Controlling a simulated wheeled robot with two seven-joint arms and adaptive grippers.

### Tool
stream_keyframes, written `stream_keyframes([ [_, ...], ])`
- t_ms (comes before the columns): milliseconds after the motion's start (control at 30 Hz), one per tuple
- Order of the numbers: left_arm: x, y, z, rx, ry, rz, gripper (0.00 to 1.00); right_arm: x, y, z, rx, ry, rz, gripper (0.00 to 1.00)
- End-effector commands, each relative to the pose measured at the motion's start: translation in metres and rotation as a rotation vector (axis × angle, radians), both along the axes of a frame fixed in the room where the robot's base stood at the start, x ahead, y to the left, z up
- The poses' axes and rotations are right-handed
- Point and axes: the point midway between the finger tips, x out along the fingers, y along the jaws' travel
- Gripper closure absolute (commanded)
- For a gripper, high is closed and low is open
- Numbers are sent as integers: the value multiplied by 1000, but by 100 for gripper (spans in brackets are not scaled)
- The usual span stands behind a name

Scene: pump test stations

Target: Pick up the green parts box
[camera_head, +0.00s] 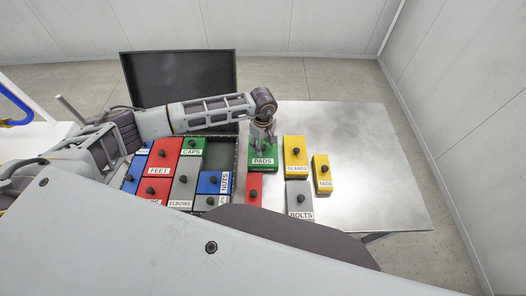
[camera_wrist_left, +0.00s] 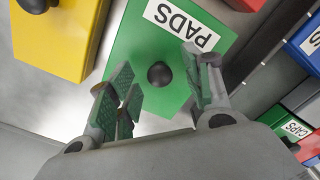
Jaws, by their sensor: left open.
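A green box labelled PADS (camera_head: 258,167) stands on the table, just right of the dark tray. Its black knob and label show in the left wrist view, where the green PADS box (camera_wrist_left: 140,45) fills the upper middle. My left gripper (camera_head: 264,143) is above this box and hides its knob in the head view. In the wrist view the left gripper (camera_wrist_left: 160,88) is open, with its fingers apart on either side of the knob. I cannot tell whether they touch the box. A second green box, labelled CAPS (camera_head: 200,143), sits in the tray. My right gripper is not in view.
The tray (camera_head: 236,165) holds several red, grey, blue and green boxes. Yellow GLANDS (camera_head: 296,153) and TAGS (camera_head: 322,170) boxes, a grey BOLTS box (camera_head: 298,196) and a red box (camera_head: 253,192) stand near the PADS box. The table (camera_head: 385,170) is clear at right.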

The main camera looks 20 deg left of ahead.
Motion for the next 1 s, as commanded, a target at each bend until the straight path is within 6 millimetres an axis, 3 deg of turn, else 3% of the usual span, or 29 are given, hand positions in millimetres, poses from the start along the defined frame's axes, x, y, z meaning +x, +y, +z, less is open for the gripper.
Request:
stream_keyframes([
  [533,0,0,-3,0,-1,0,51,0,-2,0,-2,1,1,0],
  [900,0,0,-3,0,-1,0,99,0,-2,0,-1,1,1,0],
  [1000,0,0,-3,0,-1,0,100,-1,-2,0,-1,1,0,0],
])
